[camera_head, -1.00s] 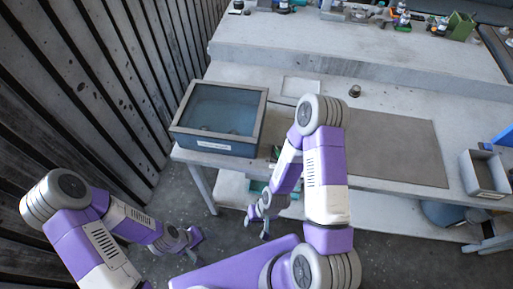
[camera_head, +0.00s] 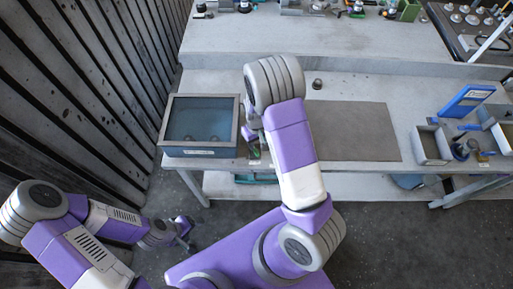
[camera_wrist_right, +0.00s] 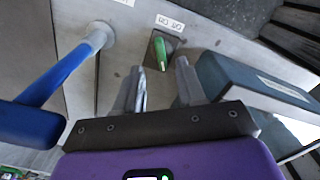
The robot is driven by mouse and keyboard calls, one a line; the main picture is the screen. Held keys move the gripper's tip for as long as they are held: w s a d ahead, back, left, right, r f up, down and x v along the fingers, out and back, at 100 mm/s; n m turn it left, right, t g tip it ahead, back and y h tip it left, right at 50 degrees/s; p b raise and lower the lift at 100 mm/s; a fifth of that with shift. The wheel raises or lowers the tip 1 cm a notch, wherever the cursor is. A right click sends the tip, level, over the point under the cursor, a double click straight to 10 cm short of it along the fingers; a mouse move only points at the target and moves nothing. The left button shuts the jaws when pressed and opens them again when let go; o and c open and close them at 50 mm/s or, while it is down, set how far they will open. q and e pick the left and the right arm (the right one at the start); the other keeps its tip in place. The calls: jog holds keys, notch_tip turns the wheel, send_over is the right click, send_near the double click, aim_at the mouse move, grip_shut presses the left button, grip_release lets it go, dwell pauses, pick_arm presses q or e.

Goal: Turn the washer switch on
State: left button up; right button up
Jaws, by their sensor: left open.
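The washer (camera_head: 203,150) is a grey box with a blue glass lid on the bench's left end. Its side also shows at the right of the right wrist view (camera_wrist_right: 250,82). The green switch lever (camera_wrist_right: 159,50) stands on a small dark plate under a white on/off label (camera_wrist_right: 169,22). My right gripper (camera_wrist_right: 160,68) is open and empty, its fingers apart, with the lever showing between and just beyond their tips; contact cannot be told. In the head view my right arm partly hides this gripper. My left gripper (camera_head: 188,232) is open and empty, low at the left, away from the bench.
A blue bar with a grey round end (camera_wrist_right: 60,80) lies left of the fingers in the right wrist view. A dark mat (camera_head: 355,130) covers the bench middle. A grey bin (camera_head: 432,148) and blue stand (camera_head: 467,100) are at the right. A slatted wall (camera_head: 90,90) borders the left.

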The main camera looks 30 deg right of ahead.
aim_at(257, 151)
notch_tip(257, 151, down, 6)
jog(key=shift+f, duration=0.2)
grip_shut()
